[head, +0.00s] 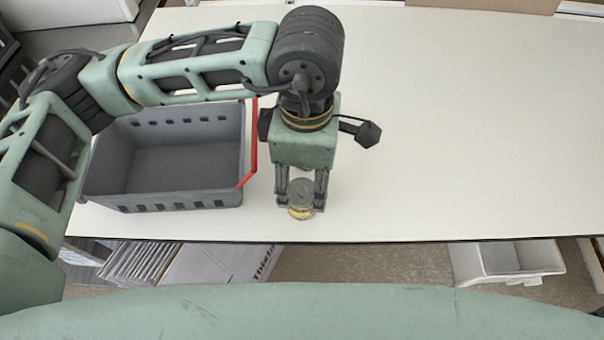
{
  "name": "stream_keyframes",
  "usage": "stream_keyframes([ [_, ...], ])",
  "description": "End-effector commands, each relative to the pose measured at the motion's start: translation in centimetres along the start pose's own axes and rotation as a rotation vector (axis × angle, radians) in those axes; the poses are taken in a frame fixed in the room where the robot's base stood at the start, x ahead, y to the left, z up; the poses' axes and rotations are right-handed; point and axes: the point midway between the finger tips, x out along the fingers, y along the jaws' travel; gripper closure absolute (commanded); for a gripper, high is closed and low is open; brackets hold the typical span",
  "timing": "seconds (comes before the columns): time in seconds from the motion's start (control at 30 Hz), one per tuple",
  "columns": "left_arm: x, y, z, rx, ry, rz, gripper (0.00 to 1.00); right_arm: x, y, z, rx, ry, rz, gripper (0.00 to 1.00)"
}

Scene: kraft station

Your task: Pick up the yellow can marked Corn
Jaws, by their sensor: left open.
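The yellow can (301,213) stands on the white table near its front edge. Its grey top shows between my gripper's fingers, and a yellow band shows below; no marking on it can be read from here. My left gripper (301,199) points down over the can, open, with one finger on each side of it. Whether the fingers touch the can cannot be told. My right gripper is not in the view.
The white table (470,130) is clear to the right. A white bin (510,262) and a cardboard box (220,263) lie below the table edge.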

Motion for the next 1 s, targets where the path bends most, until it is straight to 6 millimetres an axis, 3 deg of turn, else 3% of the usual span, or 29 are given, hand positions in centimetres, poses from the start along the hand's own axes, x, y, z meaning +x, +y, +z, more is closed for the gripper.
stream_keyframes([
  [0.2,2.2,-0.1,-0.1,-0.002,-0.001,-0.006,0.42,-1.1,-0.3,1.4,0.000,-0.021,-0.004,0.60],
  [0.4,4.8,0.1,-0.6,-0.004,0.000,-0.009,0.42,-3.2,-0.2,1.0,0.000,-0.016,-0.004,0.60],
  [0.6,7.2,0.2,-0.5,-0.003,-0.003,-0.005,0.42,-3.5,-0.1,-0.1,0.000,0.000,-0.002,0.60],
  [0.83,7.4,0.2,-0.4,-0.002,-0.004,-0.004,0.42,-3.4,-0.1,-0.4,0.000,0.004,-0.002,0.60],
  [1.0,7.4,0.2,-0.4,-0.002,-0.004,-0.004,0.56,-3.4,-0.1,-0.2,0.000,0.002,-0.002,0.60],
])
